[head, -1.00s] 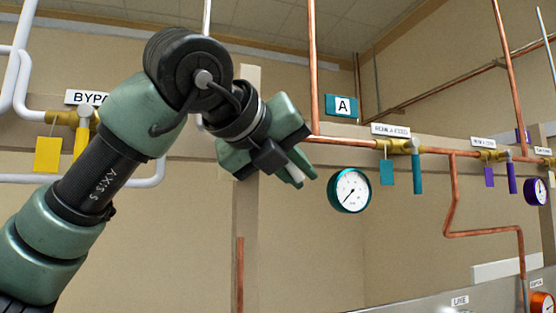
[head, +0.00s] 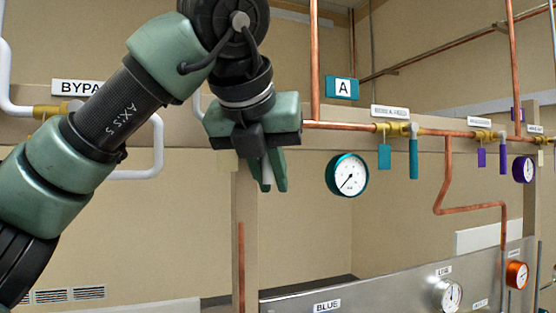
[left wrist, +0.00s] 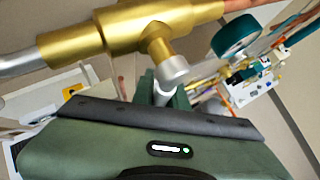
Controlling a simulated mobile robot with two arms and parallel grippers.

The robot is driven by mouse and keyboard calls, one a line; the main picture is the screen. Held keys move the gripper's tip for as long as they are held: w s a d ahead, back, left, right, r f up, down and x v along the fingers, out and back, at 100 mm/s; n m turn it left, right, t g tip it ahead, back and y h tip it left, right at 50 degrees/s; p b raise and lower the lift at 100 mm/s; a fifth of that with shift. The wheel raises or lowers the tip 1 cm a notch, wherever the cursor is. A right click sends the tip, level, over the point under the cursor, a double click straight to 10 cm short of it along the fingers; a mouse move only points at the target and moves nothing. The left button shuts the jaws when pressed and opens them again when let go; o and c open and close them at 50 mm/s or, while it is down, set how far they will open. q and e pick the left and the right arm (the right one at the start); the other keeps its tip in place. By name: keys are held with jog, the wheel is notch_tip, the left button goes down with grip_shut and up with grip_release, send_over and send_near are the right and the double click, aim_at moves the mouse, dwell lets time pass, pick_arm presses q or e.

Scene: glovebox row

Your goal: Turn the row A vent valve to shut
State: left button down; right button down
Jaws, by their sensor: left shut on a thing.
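My left gripper (head: 267,185) is in front of the left end of the row A copper pipe, with its fingers pointing down. It is shut on what looks like a valve handle, mostly hidden between the fingers. In the left wrist view, a brass valve body (left wrist: 110,30) with a grey stem cap (left wrist: 173,70) is right in front of the gripper (left wrist: 163,95). In the head view that valve is hidden behind the gripper. The teal A sign (head: 342,88) is up to its right. My right gripper is not in view.
Right of the gripper are a teal-rimmed gauge (head: 347,175) and a brass valve (head: 390,128) with a teal tag (head: 384,156) and a hanging teal handle (head: 413,158). A BYPA... label (head: 77,88) is partly covered by my arm. A grey panel (head: 390,292) lies below.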

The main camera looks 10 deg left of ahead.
pick_arm(q)
jog(key=shift+s+a+f, duration=0.1)
jog(key=shift+a, duration=0.05)
jog(key=shift+g, duration=0.3)
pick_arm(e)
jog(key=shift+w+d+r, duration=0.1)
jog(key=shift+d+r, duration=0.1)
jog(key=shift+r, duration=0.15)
pick_arm(q)
jog(key=shift+f, duration=0.1)
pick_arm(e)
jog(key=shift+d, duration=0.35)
pick_arm(q)
jog(key=c, duration=1.7)
grip_release()
jog(key=shift+a, duration=0.1)
